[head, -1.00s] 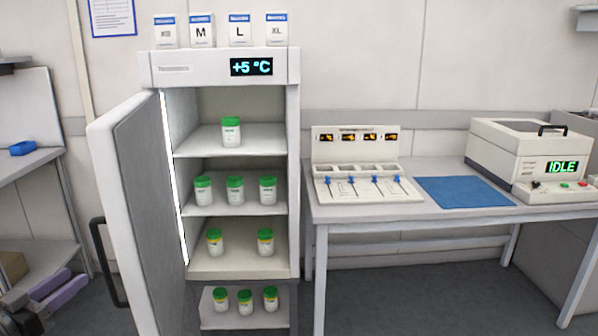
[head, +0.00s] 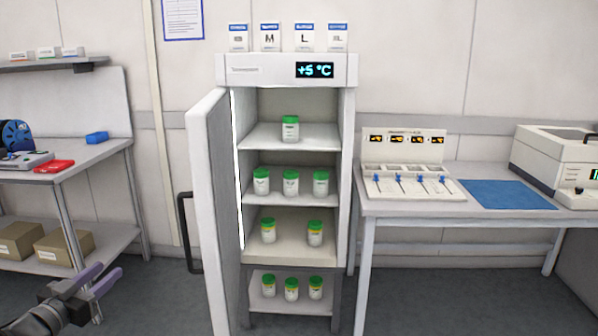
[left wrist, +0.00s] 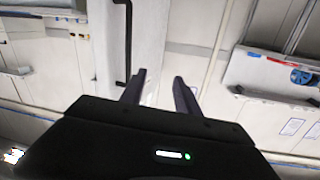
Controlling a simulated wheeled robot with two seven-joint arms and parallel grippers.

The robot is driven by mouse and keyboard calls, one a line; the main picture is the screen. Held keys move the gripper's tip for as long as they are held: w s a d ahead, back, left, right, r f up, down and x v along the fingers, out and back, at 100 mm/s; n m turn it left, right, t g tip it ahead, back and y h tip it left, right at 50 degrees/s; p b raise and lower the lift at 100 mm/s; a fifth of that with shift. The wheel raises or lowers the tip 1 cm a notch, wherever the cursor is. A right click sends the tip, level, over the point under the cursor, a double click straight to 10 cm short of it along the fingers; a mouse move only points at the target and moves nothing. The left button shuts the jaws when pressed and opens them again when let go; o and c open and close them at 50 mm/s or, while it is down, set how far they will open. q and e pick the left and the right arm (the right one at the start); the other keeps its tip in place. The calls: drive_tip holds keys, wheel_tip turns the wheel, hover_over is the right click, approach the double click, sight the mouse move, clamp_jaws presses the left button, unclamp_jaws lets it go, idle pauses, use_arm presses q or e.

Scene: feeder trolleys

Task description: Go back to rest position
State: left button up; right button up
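My left gripper (head: 98,281) shows at the lower left of the head view, in front of the left table's lower shelf. Its two purple-grey fingers are apart with nothing between them. In the left wrist view the fingers (left wrist: 158,92) are also spread and empty, with the fridge door's black handle (left wrist: 122,45) beyond them. The fridge door (head: 212,200) stands open to the left, and its handle (head: 187,232) is apart from my gripper. My right gripper is in neither view.
The fridge (head: 346,150) holds several green-lidded jars on its shelves. A work table (head: 480,208) with a blue mat (head: 508,194) stands at right. A left table (head: 100,152) has cardboard boxes (head: 62,243) below. Grey floor lies between the left table and the fridge.

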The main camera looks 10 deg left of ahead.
use_arm(q)
drive_tip(key=w+d+f+n+g+y, duration=0.1)
drive_tip(key=w+d+f+n+g, duration=0.2)
drive_tip(key=f, duration=0.8)
drive_tip(key=d+f+n+g+y, duration=0.1)
drive_tip(key=d+f+n+g, duration=0.1)
drive_tip(key=d+f, duration=0.65)
drive_tip(key=s+d+f+g+h, duration=0.2)
drive_tip(key=s+d+f+g, duration=0.15)
drive_tip(key=d+f, duration=0.6)
drive_tip(key=s+d+f+g+h, duration=0.1)
drive_tip(key=s+d+f+g, duration=0.3)
drive_tip(key=d+f, duration=0.5)
drive_tip(key=s+d+f+m+g+h, duration=0.1)
drive_tip(key=s+d+f+g+h, duration=0.15)
drive_tip(key=s+d, duration=0.7)
drive_tip(key=s+d+f+m+g+h, duration=0.15)
drive_tip(key=s+d+f, duration=0.25)
drive_tip(key=s+d, duration=0.6)
wheel_tip(320, 180, up, 15)
drive_tip(key=w+d+p, duration=0.1)
drive_tip(key=p, duration=1.4)
